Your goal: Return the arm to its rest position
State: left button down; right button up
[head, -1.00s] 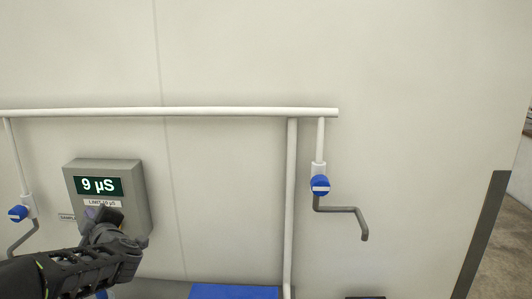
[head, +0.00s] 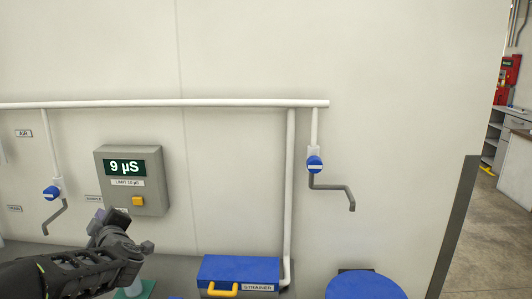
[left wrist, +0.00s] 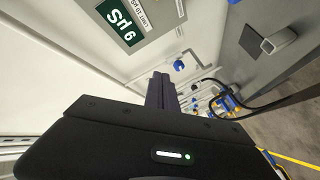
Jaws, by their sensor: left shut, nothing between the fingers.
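My left arm enters from the lower left in the head view. Its black left gripper (head: 103,221) is in front of the wall, just below and left of the grey meter box (head: 152,201). The fingers are shut and empty; they also show together in the left wrist view (left wrist: 161,91). The meter reads 9 µS, with a limit label and a yellow button (head: 138,201) below the display, and the gripper is apart from the button in the picture. The meter's display also shows in the left wrist view (left wrist: 122,20). My right gripper is not in view.
A white pipe (head: 200,104) runs along the wall, with blue-handled valves (head: 314,164) (head: 51,193) and bent spouts below it. A blue strainer box (head: 238,269) with a yellow handle sits at the bottom. A round blue lid (head: 365,285) is right of it. Open floor lies at far right.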

pick_arm(q)
jog(key=w+d+f+m+h+b, duration=0.2)
jog(key=d+f+m+h, duration=0.5)
jog(key=d+f, duration=0.85)
jog(key=s+d+f+m+g+h+b, duration=0.1)
jog(key=s+d+f+m+h, duration=0.2)
jog(key=f, duration=0.6)
jog(key=s+d+f+m+g+h+b, duration=0.1)
jog(key=s+d+f+g, duration=0.3)
jog(key=f, duration=0.6)
jog(key=s+d+f+m+g+h+b, duration=0.1)
jog(key=s+d+f+g+b, duration=0.1)
jog(key=s+d+f, duration=0.3)
jog(key=s+d+f+m+g+h+b, duration=0.2)
jog(key=s+d+f, duration=0.3)
jog(key=s+f, duration=0.7)
jog(key=s+d+f+m+g+h+b, duration=0.1)
jog(key=s+d+f+g+b, duration=0.1)
jog(key=s+d+f, duration=0.4)
jog(key=s+f+g, duration=0.1)
jog(key=s+f, duration=0.2)
jog(key=s, duration=0.4)
jog(key=shift+s+f+m, duration=0.15)
jog(key=shift+s+m, duration=0.15)
jog(key=shift+m, duration=0.1)
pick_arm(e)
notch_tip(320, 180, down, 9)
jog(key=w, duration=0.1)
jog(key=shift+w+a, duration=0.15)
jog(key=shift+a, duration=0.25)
